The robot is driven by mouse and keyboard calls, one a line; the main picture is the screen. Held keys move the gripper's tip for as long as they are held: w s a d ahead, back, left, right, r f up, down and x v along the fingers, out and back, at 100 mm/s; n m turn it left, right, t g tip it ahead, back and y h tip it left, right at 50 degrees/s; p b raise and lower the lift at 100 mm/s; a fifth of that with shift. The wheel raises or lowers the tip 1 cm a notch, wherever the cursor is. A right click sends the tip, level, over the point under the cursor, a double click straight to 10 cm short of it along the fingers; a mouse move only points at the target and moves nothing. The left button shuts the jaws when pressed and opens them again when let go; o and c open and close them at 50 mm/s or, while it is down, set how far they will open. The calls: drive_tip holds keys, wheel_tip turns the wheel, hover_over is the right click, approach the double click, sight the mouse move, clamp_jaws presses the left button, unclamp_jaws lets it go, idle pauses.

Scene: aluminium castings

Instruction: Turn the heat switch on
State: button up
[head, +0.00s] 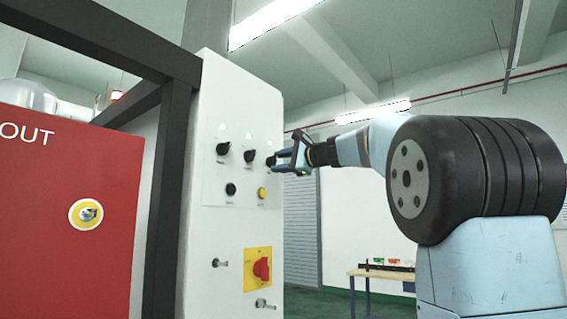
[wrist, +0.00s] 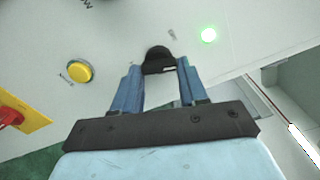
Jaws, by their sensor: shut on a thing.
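A white control panel (head: 238,180) carries three black rotary knobs in an upper row. The left knob (head: 223,149) and the middle knob (head: 250,156) are clear of my gripper. My gripper (head: 277,161) is at the right end of this row. In the wrist view, my gripper (wrist: 158,70) is shut on a black knob (wrist: 157,57), with one blue finger on each side of it. The knob's label is too small to read, so I cannot confirm that it is the heat switch. A green light (wrist: 208,35) glows beside it.
Below are a black button (head: 231,189), a yellow button (head: 262,193) and a red rotary switch (head: 262,268) on a yellow plate. A red cabinet (head: 60,220) and dark frame post (head: 167,210) stand left. A table (head: 385,275) stands behind, at right.

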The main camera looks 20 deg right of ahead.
drive_tip(key=shift+w+f+m, duration=0.1)
drive_tip(key=shift+f+m, duration=0.15)
drive_tip(key=shift+m, duration=0.85)
drive_tip(key=o, duration=0.8)
drive_tip(key=shift+c, duration=0.2)
drive_tip(key=o, duration=0.3)
drive_tip(key=shift+r, duration=0.1)
drive_tip(key=v, duration=1.3)
drive_tip(key=shift+s+d, duration=0.25)
drive_tip(key=shift+s, duration=0.05)
